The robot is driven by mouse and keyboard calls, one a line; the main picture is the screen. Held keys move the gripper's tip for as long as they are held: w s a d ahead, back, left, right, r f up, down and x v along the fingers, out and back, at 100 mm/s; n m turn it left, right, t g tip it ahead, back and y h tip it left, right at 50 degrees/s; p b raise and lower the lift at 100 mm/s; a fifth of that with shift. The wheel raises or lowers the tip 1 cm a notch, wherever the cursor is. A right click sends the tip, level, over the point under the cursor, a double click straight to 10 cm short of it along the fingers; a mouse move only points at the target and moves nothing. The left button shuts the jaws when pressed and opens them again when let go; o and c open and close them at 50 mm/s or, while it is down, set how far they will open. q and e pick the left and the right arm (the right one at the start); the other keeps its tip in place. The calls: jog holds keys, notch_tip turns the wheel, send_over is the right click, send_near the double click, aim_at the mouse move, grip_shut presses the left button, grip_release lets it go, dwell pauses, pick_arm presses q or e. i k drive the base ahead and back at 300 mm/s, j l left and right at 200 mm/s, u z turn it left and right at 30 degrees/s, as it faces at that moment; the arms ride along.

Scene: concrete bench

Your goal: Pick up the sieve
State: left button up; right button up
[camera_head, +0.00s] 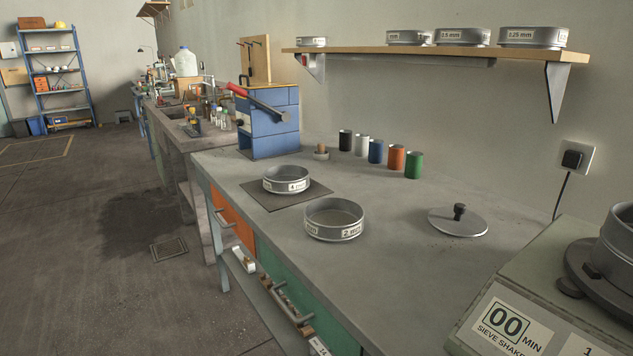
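Two round metal sieves stand on the concrete bench. The nearer, larger-looking sieve (334,233) sits upright on bare concrete, with a white label on its front wall. The other sieve (286,187) sits a little further back and left, on a dark square mat (258,197); it also has a white label. Neither of my grippers shows in this view.
The sieve shaker (530,310) fills the lower right corner. A metal lid (457,221) with a dark knob lies on the bench. Several coloured cylinders (396,158) line the wall side. A blue block stand (272,125) stands behind. The concrete bench (390,275) is clear before the lid.

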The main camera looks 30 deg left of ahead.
aim_at(280, 179)
jog(key=i+j, duration=0.15)
jog(key=j, duration=0.3)
jog(key=i+j, duration=0.1)
jog(key=j, duration=0.35)
jog(key=i+j+z, duration=0.1)
jog(key=j, duration=0.35)
jog(key=i+j, duration=0.15)
jog(key=j, duration=0.3)
